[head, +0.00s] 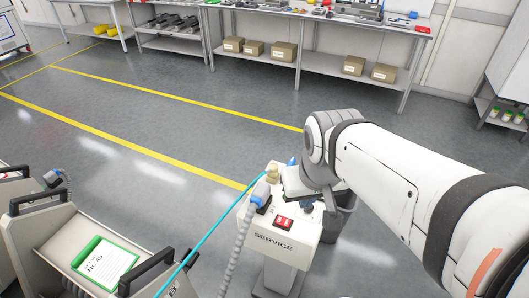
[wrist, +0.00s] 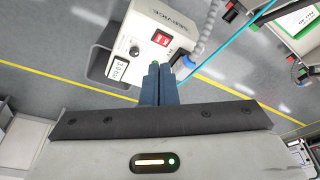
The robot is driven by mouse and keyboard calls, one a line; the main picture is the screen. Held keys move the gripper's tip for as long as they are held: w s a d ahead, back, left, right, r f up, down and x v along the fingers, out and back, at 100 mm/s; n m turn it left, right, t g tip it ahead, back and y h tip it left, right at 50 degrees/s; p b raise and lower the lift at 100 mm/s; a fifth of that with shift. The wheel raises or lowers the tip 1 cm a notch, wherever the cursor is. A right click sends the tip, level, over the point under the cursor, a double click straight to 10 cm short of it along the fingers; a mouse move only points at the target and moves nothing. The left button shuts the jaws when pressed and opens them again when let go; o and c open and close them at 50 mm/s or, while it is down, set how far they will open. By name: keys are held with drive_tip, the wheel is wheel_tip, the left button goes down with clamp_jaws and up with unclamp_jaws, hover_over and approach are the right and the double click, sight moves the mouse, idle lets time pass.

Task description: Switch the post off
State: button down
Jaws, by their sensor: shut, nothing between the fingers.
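The post is a pale service post (head: 306,232) marked SERVICE, upright on the floor right of centre in the head view. Its top housing (wrist: 150,18) also shows in the wrist view. A red rocker switch (head: 283,223) sits on the top face; the wrist view shows it as a red square with white marks (wrist: 161,38). I cannot tell its on or off position. My gripper (wrist: 158,68) is shut and empty, fingertips close to the post's top beside the switch. In the head view my arm hides part of the post. I cannot tell whether the fingertips touch it.
A grey hose with a blue plug (head: 261,193) and a cyan cable (head: 215,228) run from the post. A black knob (wrist: 134,50) and a pressure label (wrist: 120,69) are beside the switch. A trolley (head: 60,222) stands at left. Open floor lies beyond, before a bench with boxes.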

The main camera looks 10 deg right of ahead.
drive_tip(key=shift+s+a, duration=0.15)
drive_tip(key=shift+a, duration=0.05)
drive_tip(key=m+g+b, duration=0.3)
drive_tip(key=m+b, duration=0.4)
hover_over(279, 220)
wheel_tip(279, 220, down, 12)
drive_tip(key=shift+w, duration=0.2)
wheel_tip(279, 220, down, 14)
drive_tip(key=shift+r, duration=0.1)
drive_tip(key=shift+a+f+b, duration=0.1)
drive_tip(key=shift+f+b, duration=0.2)
drive_tip(key=shift+b, duration=0.15)
drive_tip(key=shift+r, duration=0.1)
drive_tip(key=shift+s, duration=0.1)
